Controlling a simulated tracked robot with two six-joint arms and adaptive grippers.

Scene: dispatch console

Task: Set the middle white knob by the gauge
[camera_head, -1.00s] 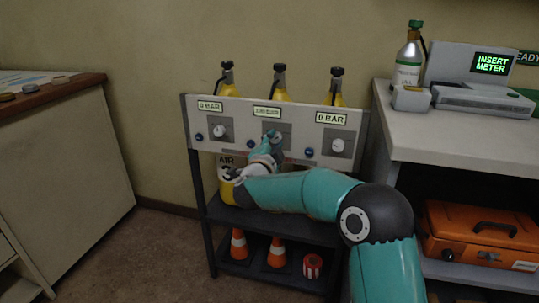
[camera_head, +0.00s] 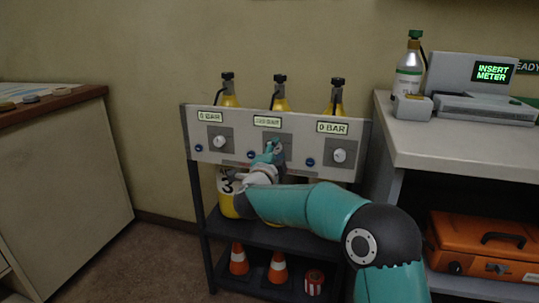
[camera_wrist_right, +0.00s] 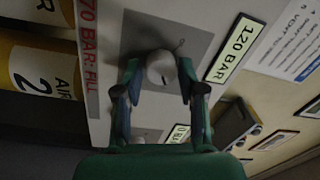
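The grey panel (camera_head: 350,127) carries several gauges and white knobs. The middle white knob (camera_wrist_right: 160,68) sits on a dark square plate. Its gauge (camera_wrist_right: 235,48) reads 120 BAR in the wrist view; in the head view that gauge (camera_head: 267,122) is too small to read surely. My right gripper (camera_wrist_right: 160,78) has one finger on each side of the middle knob, with a small gap visible, so it looks open around it. In the head view my right gripper (camera_head: 273,150) hides most of this knob. My left gripper is out of view.
The right knob (camera_head: 339,155) stands under a gauge (camera_head: 332,127) reading 0 BAR; the left knob (camera_head: 219,141) is clear. Yellow cylinders stand behind and below the panel. A red label (camera_wrist_right: 88,50) ending "70 BAR: FILL" shows beside the knob plate. A counter (camera_head: 440,140) stands at right.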

